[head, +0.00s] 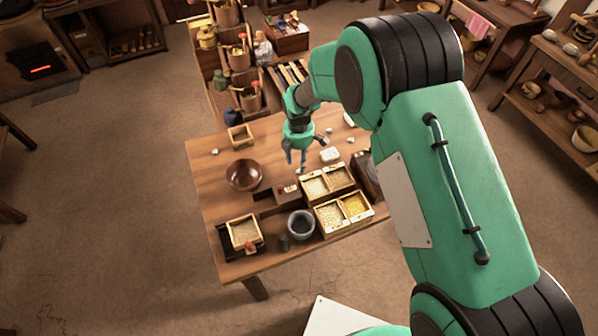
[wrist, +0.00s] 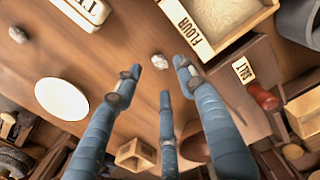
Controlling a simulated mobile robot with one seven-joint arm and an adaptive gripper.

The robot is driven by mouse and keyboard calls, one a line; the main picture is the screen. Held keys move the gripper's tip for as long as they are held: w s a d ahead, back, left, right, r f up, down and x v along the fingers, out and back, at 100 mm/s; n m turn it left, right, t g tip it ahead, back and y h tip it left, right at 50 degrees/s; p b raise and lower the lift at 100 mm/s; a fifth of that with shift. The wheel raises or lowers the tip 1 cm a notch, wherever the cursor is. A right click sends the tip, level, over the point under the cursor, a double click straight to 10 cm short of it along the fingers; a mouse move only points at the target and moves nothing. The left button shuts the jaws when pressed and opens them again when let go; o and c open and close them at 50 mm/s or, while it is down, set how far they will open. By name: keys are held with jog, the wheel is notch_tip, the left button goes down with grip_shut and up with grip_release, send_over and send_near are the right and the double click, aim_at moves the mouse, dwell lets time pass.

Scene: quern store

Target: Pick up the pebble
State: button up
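A small pale grey pebble (wrist: 160,61) lies on the wooden table in the wrist view, just beyond my fingertips and beside the box labelled FLOUR (wrist: 210,20). My gripper (wrist: 159,80) has three blue fingers spread apart and empty, with the pebble in line with the gap between the two upper fingertips. The pebble is too small to make out surely there. A second pebble (wrist: 18,34) lies at the upper left of the wrist view.
A brown bowl (head: 243,175) stands left of my gripper. Open grain boxes (head: 329,203) and a grey mortar (head: 301,224) stand at the front. A white disc (wrist: 62,99) lies at left in the wrist view.

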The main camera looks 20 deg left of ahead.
aim_at(298, 171)
jog(key=shift+f, duration=0.15)
jog(key=shift+s+f+b, duration=0.15)
jog(key=shift+f+b, duration=0.65)
jog(key=shift+f, duration=1.7)
jog(key=c, duration=0.8)
